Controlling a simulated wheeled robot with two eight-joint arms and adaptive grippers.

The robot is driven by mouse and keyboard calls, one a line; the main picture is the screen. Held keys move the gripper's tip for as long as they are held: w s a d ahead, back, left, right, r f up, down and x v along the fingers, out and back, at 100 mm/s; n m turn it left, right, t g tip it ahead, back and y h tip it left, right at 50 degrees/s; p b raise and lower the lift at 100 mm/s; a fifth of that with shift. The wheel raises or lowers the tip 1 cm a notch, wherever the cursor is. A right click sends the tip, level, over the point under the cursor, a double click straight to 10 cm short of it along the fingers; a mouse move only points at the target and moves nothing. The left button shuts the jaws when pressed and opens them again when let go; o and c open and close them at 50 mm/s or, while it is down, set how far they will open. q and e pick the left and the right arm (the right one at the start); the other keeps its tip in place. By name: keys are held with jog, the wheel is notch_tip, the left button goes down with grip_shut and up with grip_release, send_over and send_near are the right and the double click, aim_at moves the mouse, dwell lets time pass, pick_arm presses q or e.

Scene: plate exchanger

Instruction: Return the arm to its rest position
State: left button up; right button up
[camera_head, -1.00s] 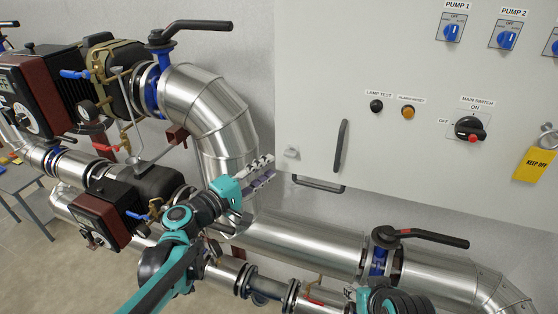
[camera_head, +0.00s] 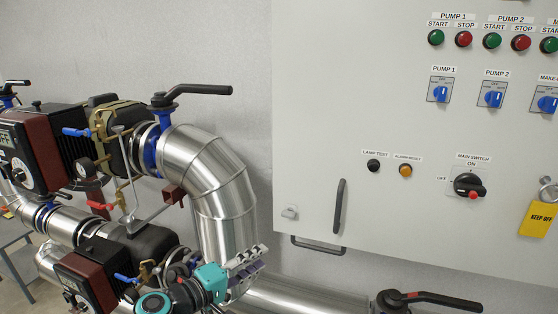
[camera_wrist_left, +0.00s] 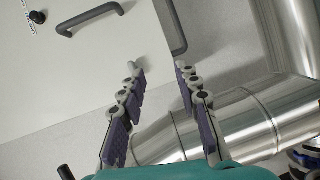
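My left gripper (camera_head: 248,268) shows low in the head view, with its teal wrist and grey jointed fingers in front of the silver pipe elbow (camera_head: 205,180). It is to the lower left of the cabinet's bottom corner. In the left wrist view the two fingers (camera_wrist_left: 158,95) with purple pads stand apart, with nothing between them. Beyond the fingertips are the cabinet's lower edge and handles. My right gripper is not in view.
The grey control cabinet (camera_head: 400,110) fills the right, with a door handle (camera_head: 340,205) and main switch (camera_head: 469,185). Pumps, pipes and a black valve lever (camera_head: 435,299) crowd the left and bottom. A table (camera_head: 18,262) stands at far left.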

pick_arm(q)
jog(key=s+f+m+g+y+b, duration=0.25)
jog(key=s+f, duration=0.25)
jog(key=f, duration=0.3)
jog(key=s+f+m+g+y+b, duration=0.15)
jog(key=s+f+b, duration=0.25)
jog(key=f, duration=0.4)
jog(key=s+a+f+m+g+y+b, duration=0.1)
jog(key=s+a+f+m+y+b, duration=0.3)
jog(key=a+f, duration=0.6)
jog(key=s+f+y+b, duration=0.2)
jog(key=s+y, duration=0.1)
jog(key=s, duration=0.1)
jog(key=shift+s+a, duration=0.2)
jog(key=shift+a, duration=0.05)
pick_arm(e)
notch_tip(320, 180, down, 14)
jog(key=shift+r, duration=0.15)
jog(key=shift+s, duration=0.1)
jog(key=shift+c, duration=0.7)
pick_arm(q)
jog(key=shift+d, duration=0.15)
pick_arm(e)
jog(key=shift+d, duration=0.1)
